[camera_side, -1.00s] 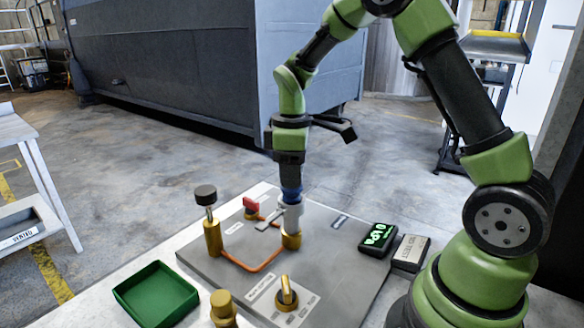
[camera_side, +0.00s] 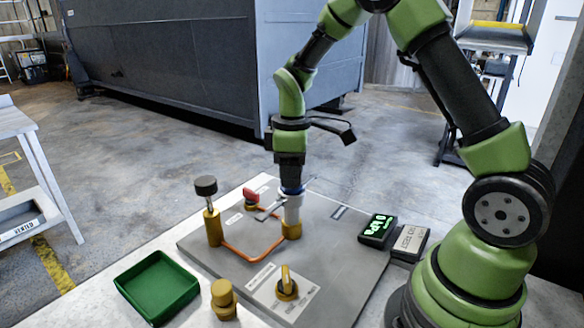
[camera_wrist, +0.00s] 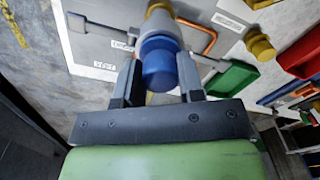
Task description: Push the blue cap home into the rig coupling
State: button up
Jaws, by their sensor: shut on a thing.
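The blue cap (camera_side: 291,190) is at the top of the pale grey rig coupling (camera_side: 292,209), in line with it. The coupling stands upright on a brass base (camera_side: 292,230) on the grey panel. My gripper (camera_side: 291,182) points straight down over the coupling and is shut on the cap. In the wrist view the cap (camera_wrist: 158,64) sits between my two fingers (camera_wrist: 158,82), with the grey coupling body (camera_wrist: 155,28) directly beyond it and side levers spreading out. The cap looks in contact with the coupling; how deep it sits is hidden.
A black-knobbed brass post (camera_side: 213,228), red handle (camera_side: 251,195) and orange pipe (camera_side: 250,258) stand near the coupling. A yellow-handled selector (camera_side: 286,284), brass fitting (camera_side: 223,301) and green tray (camera_side: 157,287) lie nearer. A lit display (camera_side: 377,229) is at right.

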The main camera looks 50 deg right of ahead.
jog(key=shift+f, duration=0.1)
jog(key=o, duration=1.3)
jog(key=shift+r, duration=3.55)
